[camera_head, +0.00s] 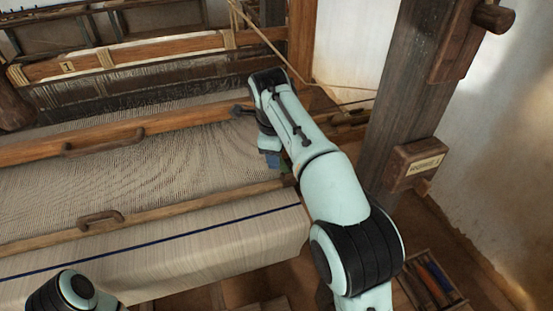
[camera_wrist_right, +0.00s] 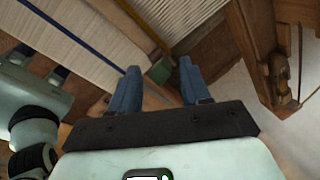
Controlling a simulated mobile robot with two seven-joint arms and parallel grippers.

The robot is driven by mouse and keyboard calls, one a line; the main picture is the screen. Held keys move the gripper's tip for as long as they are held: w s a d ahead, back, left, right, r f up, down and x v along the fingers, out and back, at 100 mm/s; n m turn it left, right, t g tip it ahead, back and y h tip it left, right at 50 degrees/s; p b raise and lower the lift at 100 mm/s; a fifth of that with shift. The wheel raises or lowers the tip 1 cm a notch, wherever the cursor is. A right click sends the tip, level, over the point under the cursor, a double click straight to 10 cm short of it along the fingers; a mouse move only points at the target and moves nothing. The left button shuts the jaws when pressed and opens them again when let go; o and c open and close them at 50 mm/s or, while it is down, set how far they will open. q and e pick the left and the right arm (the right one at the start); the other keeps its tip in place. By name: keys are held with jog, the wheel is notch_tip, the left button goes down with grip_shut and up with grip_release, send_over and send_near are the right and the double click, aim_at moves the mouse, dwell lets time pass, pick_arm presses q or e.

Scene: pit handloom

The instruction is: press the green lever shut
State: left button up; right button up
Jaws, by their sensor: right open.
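The green lever shows as a small green block (camera_wrist_right: 160,71) in the right wrist view, between and just beyond my right fingertips. In the head view a bit of green (camera_head: 285,165) shows beside the arm, at the right end of the loom's front beam. My right gripper (camera_wrist_right: 160,67) is open, its two blue fingers on either side of the green block. I cannot tell whether they touch it. In the head view my forearm hides most of this gripper. My left gripper (camera_wrist_right: 40,64) shows at the left of the right wrist view, its dark blue fingers apart.
The loom's woven cloth (camera_head: 160,240) with a blue stripe fills the front left. Wooden handles (camera_head: 100,218) sit on its beams. A thick post (camera_head: 410,100) with a labelled box (camera_head: 414,163) stands right of my arm. A tray of coloured sticks (camera_head: 432,280) lies lower right.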

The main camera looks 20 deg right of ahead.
aim_at(282, 164)
jog(key=shift+x, duration=1.8)
grip_shut()
